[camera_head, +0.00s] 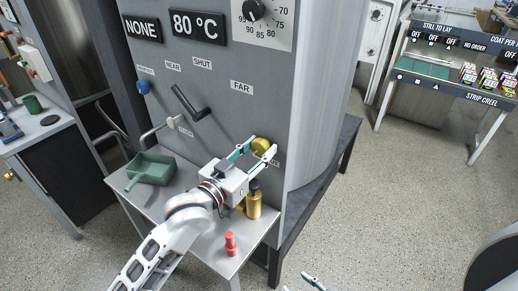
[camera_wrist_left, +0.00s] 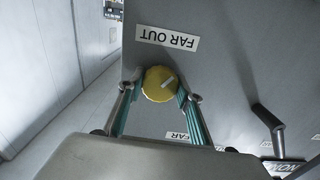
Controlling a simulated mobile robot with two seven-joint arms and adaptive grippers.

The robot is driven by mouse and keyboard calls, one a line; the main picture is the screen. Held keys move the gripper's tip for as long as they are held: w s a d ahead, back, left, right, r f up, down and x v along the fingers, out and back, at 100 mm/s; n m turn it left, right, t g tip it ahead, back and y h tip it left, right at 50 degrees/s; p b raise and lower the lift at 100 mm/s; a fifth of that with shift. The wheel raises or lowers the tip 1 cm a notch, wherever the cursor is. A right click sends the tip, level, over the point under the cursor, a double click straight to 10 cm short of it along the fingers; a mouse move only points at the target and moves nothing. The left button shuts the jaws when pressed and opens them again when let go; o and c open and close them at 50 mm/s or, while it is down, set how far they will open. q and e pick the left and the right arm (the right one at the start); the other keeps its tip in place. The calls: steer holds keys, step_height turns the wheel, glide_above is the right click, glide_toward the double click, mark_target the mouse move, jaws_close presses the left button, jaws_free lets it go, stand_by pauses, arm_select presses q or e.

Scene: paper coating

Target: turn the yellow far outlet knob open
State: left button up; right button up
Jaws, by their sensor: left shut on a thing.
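The yellow far outlet knob (camera_head: 261,147) is on the lower right of the grey machine panel. It also shows in the left wrist view (camera_wrist_left: 159,82), round with a pale slanted mark on its face, below a "FAR OUT" label (camera_wrist_left: 167,38). My left gripper (camera_head: 254,150) is shut on the knob, with one finger on each side of it. In the left wrist view the two teal fingers flank the knob.
A black lever (camera_head: 188,103) stands at the panel's middle and a blue knob (camera_head: 143,87) at its left. On the side table are a green scoop-like tray (camera_head: 151,168), a gold bottle (camera_head: 254,204) and a red object (camera_head: 231,243).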

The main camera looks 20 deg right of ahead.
arm_select(q)
steer(key=shift+f+n, duration=0.1)
steer(key=shift+n, duration=0.6)
steer(key=o, duration=1.1)
steer(key=shift+s+a, duration=0.1)
steer(key=v, duration=1.1)
steer(key=shift+s+a, duration=0.25)
steer(key=shift+a, duration=0.05)
